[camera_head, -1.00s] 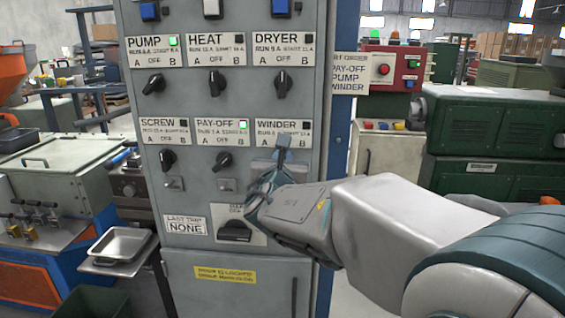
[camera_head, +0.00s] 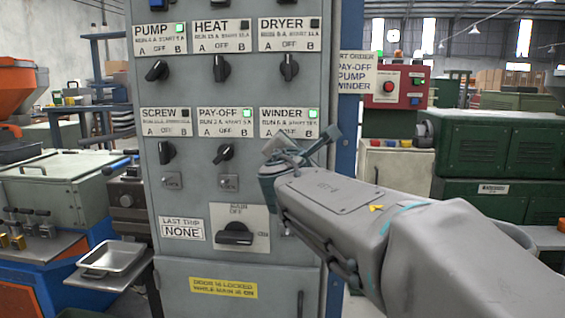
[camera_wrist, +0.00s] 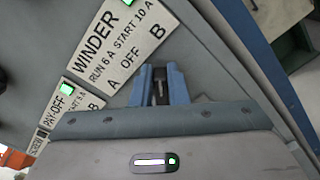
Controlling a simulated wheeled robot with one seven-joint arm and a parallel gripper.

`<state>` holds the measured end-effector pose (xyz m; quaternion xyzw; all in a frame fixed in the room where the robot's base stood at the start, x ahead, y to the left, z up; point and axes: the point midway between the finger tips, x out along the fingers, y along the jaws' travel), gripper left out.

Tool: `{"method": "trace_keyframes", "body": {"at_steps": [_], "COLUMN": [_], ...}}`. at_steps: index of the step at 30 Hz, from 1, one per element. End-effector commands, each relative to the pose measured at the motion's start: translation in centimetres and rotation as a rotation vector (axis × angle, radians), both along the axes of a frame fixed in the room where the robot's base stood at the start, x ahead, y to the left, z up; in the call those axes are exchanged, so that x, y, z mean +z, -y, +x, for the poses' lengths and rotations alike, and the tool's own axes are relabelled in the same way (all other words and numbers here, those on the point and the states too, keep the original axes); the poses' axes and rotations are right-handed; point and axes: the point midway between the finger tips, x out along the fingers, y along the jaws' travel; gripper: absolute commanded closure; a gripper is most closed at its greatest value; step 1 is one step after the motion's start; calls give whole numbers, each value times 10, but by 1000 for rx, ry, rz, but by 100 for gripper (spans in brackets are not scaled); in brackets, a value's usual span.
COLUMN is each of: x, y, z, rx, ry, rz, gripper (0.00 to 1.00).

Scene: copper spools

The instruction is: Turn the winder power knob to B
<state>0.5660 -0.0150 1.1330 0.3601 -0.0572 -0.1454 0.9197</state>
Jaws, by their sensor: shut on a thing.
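The WINDER label (camera_head: 289,122) is on the panel's lower row at the right, and its indicator is lit green. In the wrist view the WINDER label (camera_wrist: 115,45) also has a lit green lamp. My gripper (camera_wrist: 159,84) is shut on the black winder knob (camera_wrist: 159,92) below that label, its blue fingers on either side. In the head view my gripper (camera_head: 290,152) hides the knob. The camera is rolled in the wrist view, and most of the knob is hidden, so I cannot tell its exact pointing.
The PAY-OFF knob (camera_head: 223,152) and PUMP knob (camera_head: 157,70) point up toward B, their lamps green. The SCREW (camera_head: 167,152), HEAT (camera_head: 221,68) and DRYER knobs (camera_head: 289,67) have dark lamps. The main switch (camera_head: 235,233) lies below. An order sign (camera_head: 356,73) is at right.

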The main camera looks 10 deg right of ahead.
Motion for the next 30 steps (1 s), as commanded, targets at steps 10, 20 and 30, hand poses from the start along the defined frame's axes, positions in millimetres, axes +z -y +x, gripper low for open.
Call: {"method": "trace_keyframes", "body": {"at_steps": [10, 20, 30], "x": [-2, -2, -1], "y": [1, 1, 1], "z": [0, 0, 0], "rx": [1, 1, 0], "ry": [15, 15, 15], "rz": [53, 54, 52], "gripper": [100, 81, 65]}}
